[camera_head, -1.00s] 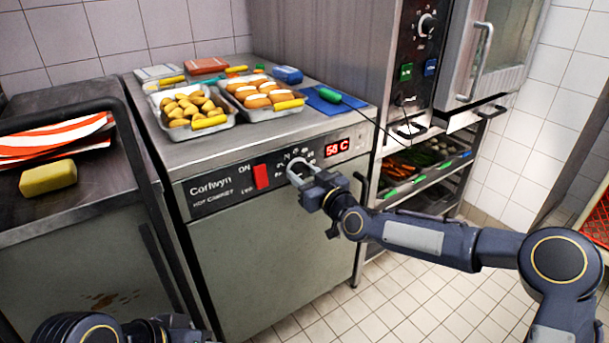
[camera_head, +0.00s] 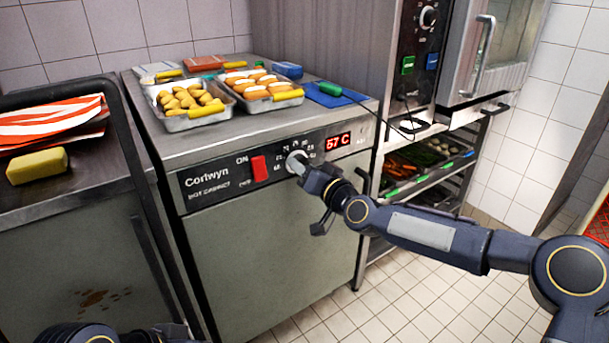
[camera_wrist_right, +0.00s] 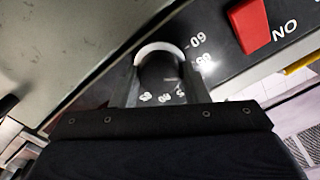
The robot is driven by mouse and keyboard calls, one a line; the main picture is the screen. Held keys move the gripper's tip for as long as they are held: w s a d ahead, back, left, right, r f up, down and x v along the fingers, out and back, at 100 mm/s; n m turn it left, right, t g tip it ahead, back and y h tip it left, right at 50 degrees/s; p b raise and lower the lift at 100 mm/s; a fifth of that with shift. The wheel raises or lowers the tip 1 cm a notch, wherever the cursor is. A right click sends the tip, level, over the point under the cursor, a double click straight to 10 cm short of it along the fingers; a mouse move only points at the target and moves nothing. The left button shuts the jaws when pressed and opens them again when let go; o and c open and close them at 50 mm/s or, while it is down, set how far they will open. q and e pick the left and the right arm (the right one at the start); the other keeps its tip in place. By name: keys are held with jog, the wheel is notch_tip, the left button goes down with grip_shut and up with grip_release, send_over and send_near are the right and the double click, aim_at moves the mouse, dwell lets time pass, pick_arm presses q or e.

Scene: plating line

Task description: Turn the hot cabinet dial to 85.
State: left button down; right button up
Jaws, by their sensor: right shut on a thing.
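The hot cabinet (camera_head: 260,245) has a black panel with a round grey dial (camera_head: 294,158) and a red display (camera_head: 338,141), which seems to read 57 C. My right gripper (camera_head: 302,169) is shut on the dial, one finger on each side of its knob. In the right wrist view the dial's pale rim (camera_wrist_right: 158,47) shows between the fingers of my right gripper (camera_wrist_right: 162,88). The dial's pointer cannot be made out. Only part of my left arm shows at the bottom left; its gripper is out of view.
A red switch (camera_head: 259,168) sits left of the dial. Food trays (camera_head: 206,116) and a blue board (camera_head: 335,97) with a green-handled, corded probe (camera_head: 330,88) lie on top. A yellow sponge (camera_head: 37,166) lies on the left counter. Floor in front is open.

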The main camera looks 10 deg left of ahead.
jog(key=m+b, duration=0.7)
jog(key=m, duration=1.6)
jog(key=shift+b, duration=0.3)
dwell(0.3)
jog(key=o, duration=1)
jog(key=v, duration=0.7)
jog(key=shift+s+d+b, duration=0.3)
jog(key=shift+d, duration=0.05)
